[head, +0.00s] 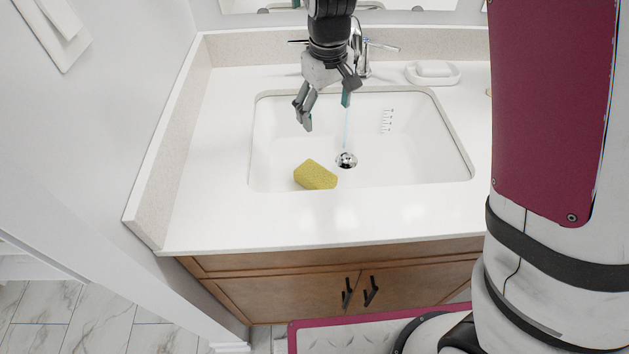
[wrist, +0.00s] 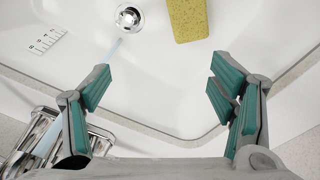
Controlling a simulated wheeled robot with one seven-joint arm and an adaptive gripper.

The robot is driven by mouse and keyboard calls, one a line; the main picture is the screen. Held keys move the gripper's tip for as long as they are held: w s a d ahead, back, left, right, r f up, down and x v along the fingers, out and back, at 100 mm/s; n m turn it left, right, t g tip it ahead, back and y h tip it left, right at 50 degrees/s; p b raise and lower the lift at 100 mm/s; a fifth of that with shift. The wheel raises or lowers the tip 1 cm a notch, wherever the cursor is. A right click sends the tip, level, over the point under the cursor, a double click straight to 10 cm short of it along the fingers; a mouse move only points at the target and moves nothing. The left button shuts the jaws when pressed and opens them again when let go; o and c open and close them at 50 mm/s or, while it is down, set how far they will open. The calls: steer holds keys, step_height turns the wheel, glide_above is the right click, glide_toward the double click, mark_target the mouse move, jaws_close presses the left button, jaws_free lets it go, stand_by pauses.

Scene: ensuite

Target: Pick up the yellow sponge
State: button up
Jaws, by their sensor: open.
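The yellow sponge (head: 315,174) lies in the white sink basin (head: 280,130), near its front edge and left of the drain. In the wrist view the sponge (wrist: 187,18) shows at the top, partly cut off by the frame edge, beyond the fingertips. My gripper (head: 326,112) hangs over the back part of the basin, above and behind the sponge, apart from it. In the wrist view my gripper (wrist: 160,80) has its teal-padded fingers spread wide with nothing between them.
The chrome faucet (head: 362,55) stands behind my gripper, with a thin blue-white stream falling beside it towards the drain (head: 346,160). A white soap dish (head: 433,73) sits on the counter at back right. The counter (head: 215,205) left and front of the basin is clear.

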mark_target(315, 173)
steer(key=s+a+f+n+b, duration=0.1)
steer(key=f, duration=0.3)
steer(key=s+a+f+n+b, duration=0.1)
steer(key=f, duration=0.3)
steer(key=s+a+f+n+g, duration=0.1)
steer(key=f, duration=0.3)
steer(key=shift+f+b, duration=0.15)
steer(key=shift+b, duration=0.25)
steer(key=f, duration=0.4)
steer(key=shift+s+d+b, duration=0.3)
steer(key=shift+d+b, duration=0.05)
steer(key=shift+f, duration=0.65)
steer(key=shift+c, duration=0.6)
steer(key=c, duration=1)
